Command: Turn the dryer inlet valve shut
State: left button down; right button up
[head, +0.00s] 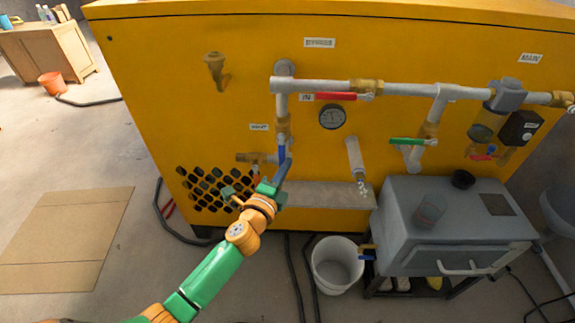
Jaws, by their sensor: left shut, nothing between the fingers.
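My left gripper (276,183) comes in from the lower left. It is shut and empty, in front of the yellow cabinet just below a blue valve handle (282,154). Whether it touches that handle I cannot tell. The blue handle hangs down along the vertical pipe at a brass valve. A red lever (335,96) lies along the horizontal pipe (320,86), beside a brass fitting (367,87). A green lever (408,141) sits across the right drop pipe. My right gripper is not in view.
A pressure gauge (332,116) and a slanted grey pipe (355,158) are on the yellow cabinet (150,90). A grey box unit (455,220) stands at the right, beside a white bucket (325,277). Cardboard (65,240) lies on open floor at the left.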

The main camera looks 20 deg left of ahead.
pick_arm(q)
jog(key=s+a+r+m+g+y+p, duration=0.2)
jog(key=a+r+m+g+y+p, duration=0.2)
jog(key=m+p, duration=0.8)
jog(key=shift+s+a+r+m+p, duration=0.25)
jog(key=shift+a+r+p, duration=1.35)
jog(key=shift+p, duration=2.8)
jog(key=shift+w+a+f, duration=0.1)
jog(key=shift+a+f, duration=0.35)
jog(key=shift+a, duration=0.05)
